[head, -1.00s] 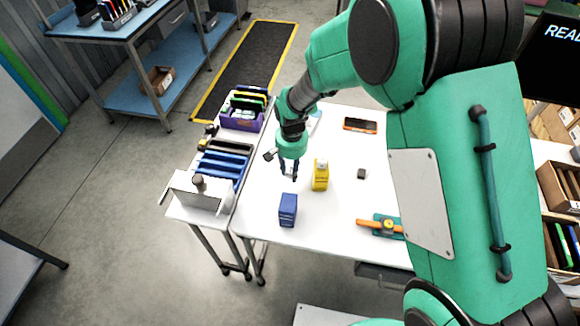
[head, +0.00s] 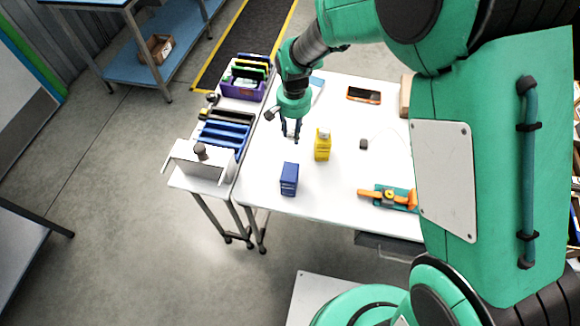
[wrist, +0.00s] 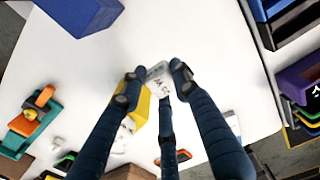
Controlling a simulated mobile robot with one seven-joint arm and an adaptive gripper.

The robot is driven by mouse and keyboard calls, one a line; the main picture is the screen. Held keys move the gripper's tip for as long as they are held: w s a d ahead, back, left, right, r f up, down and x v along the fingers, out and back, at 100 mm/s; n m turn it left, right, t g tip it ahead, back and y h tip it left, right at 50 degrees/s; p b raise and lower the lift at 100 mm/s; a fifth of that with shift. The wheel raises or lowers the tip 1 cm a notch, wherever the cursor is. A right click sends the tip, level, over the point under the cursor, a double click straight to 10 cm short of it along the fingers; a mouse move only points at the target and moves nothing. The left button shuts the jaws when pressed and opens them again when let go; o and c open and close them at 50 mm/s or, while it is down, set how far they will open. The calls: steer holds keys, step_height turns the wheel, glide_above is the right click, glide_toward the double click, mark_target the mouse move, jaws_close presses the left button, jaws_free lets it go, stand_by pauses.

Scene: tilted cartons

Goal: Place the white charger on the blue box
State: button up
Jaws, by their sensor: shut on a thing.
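My gripper (head: 292,136) is over the white table, pointing down. In the wrist view (wrist: 155,84) its fingers are shut on a small white block with dark marks, the white charger (wrist: 159,74). The charger is too small to make out in the head view. The blue box (head: 289,180) stands upright on the table near its front left edge, nearer the camera than my gripper and apart from it. In the wrist view the blue box (wrist: 85,12) shows at the top left.
A small dark cube (head: 363,144), an orange-and-teal tool (head: 392,196) and a dark orange-edged device (head: 364,94) lie further right. A side table at left holds blue bins (head: 222,137) and a purple bin (head: 240,88).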

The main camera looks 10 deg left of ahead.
mark_target(291, 172)
step_height(291, 172, up, 12)
steer(key=shift+s, duration=0.3)
steer(key=s+d+p, duration=0.1)
steer(key=s, duration=0.3)
steer(key=s+d+p, duration=0.1)
steer(key=s+d, duration=0.1)
steer(key=s, duration=0.2)
steer(key=s+d+r+p, duration=0.1)
steer(key=s, duration=0.3)
steer(key=shift+s+d+p, duration=0.3)
steer(key=shift+p, duration=0.1)
steer(key=s+d+f+p, duration=0.1)
steer(key=s+d+p, duration=0.15)
steer(key=s, duration=0.45)
steer(key=s+d+p, duration=0.1)
steer(key=s+d, duration=0.3)
steer(key=s, duration=0.3)
steer(key=shift+n, duration=0.3)
steer(key=shift+w+d+f, duration=0.1)
steer(key=shift+d+f, duration=0.05)
steer(key=shift+f, duration=1.15)
steer(key=shift+w+d+f, duration=0.1)
steer(key=shift+f, duration=1.2)
steer(key=shift+a, duration=0.1)
